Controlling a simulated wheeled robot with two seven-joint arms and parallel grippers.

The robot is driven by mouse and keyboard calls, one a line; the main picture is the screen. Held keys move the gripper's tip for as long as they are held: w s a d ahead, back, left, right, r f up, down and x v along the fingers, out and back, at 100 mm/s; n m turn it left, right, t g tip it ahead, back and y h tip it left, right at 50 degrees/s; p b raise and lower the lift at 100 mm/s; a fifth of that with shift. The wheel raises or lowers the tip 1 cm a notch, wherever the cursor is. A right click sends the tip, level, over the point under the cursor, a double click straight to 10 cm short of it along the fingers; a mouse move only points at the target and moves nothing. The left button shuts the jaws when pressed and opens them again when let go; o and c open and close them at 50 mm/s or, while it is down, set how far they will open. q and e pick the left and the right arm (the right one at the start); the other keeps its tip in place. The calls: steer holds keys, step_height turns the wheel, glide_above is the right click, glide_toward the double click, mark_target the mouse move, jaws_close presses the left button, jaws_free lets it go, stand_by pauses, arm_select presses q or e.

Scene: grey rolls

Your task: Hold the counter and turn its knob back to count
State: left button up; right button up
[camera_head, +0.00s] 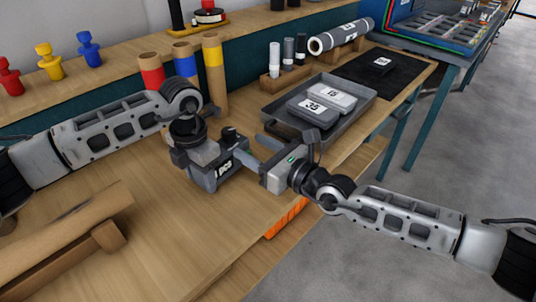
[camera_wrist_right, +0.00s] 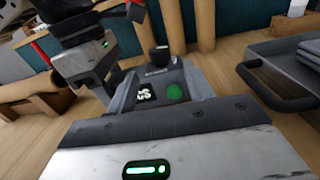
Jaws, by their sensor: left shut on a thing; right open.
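The counter (camera_head: 225,171) is a grey box with a white PCS label, standing on the wooden bench. The right wrist view shows its top part (camera_wrist_right: 160,74), with the label, a round green mark and a small dark knob (camera_wrist_right: 160,55) at the far side. My left gripper (camera_head: 197,158) is shut on the counter from the left; it also shows in the right wrist view (camera_wrist_right: 100,72). Its fingertips are partly hidden. My right gripper (camera_head: 256,154) is open and empty just right of the counter, fingers pointing at it. I cannot tell whether they touch it.
A dark tray (camera_head: 369,103) with grey numbered blocks lies close behind my right gripper. Cardboard tubes with red, blue and yellow bands (camera_head: 214,75) stand behind the counter. A wooden cradle (camera_head: 75,230) lies at the front left.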

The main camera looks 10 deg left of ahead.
steer(key=shift+v, duration=1.9)
steer(key=shift+w+r, duration=0.15)
steer(key=shift+w, duration=0.1)
steer(key=w+r+n+g+h, duration=0.1)
steer(key=w+r+g+h, duration=0.1)
steer(key=w, duration=0.1)
steer(key=n+g, duration=0.3)
steer(key=g, duration=0.1)
glide_toward(230, 130)
steer(key=x, duration=0.8)
steer(key=shift+a+f, duration=0.1)
steer(key=shift+a, duration=0.3)
